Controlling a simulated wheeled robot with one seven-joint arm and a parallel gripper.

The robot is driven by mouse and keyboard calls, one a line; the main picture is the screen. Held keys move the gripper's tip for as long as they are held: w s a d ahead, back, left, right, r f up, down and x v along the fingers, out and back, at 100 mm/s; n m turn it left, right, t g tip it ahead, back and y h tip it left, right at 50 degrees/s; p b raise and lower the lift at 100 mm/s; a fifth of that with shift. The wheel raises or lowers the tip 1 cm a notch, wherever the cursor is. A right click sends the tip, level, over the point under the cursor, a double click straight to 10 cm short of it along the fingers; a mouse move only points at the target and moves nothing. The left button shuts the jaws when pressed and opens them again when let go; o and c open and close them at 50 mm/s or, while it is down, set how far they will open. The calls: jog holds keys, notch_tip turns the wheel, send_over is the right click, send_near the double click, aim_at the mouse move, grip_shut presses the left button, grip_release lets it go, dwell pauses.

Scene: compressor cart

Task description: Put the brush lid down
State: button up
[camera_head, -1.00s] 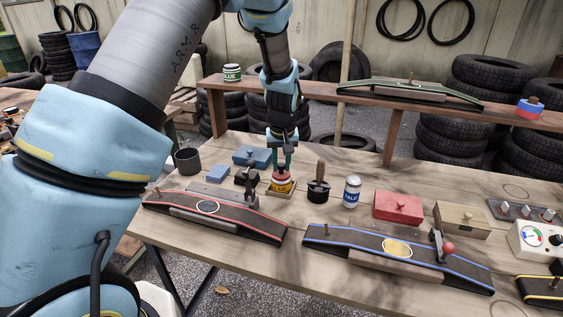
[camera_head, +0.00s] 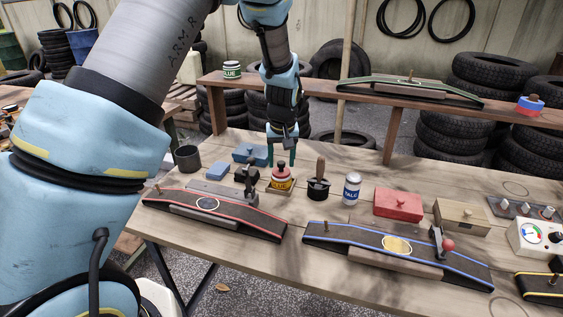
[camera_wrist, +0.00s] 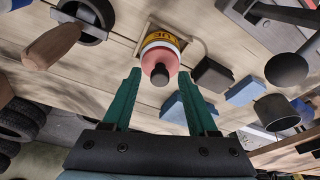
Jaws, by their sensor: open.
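A red lid with a dark knob (camera_head: 281,171) sits upright on a yellow-labelled glue can (camera_head: 282,184), which stands on a small wooden base. The wrist view shows the lid (camera_wrist: 158,58) from above, with the can's yellow label behind it. No brush shows under the lid. My gripper (camera_head: 282,157) is above the can, its green fingers apart with nothing held. In the wrist view the fingertips (camera_wrist: 159,75) are spread on either side of the knob, clear of it.
A dark pot with a wooden handle (camera_head: 318,182) stands close on the right, then a white-and-blue can (camera_head: 352,190). A dark clamp-like part (camera_head: 247,178) and a blue box (camera_head: 252,155) are close on the left. A red-edged strip (camera_head: 215,212) lies in front.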

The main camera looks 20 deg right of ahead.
jog(key=d+b+v, duration=0.1)
jog(key=b+v, duration=0.1)
jog(key=v, duration=0.9)
jog(key=w+a+n, duration=0.1)
jog(key=a, duration=1.7)
jog(key=s+a+f+n, duration=0.1)
jog(key=s+a, duration=0.3)
jog(key=a, duration=0.5)
jog(key=s+a+f, duration=0.1)
jog(key=s+a, duration=0.4)
jog(key=a, duration=0.4)
jog(key=shift+a+f+n+g+y, duration=0.3)
jog(key=shift+f+n+g, duration=0.05)
jog(key=shift+n+g, duration=0.05)
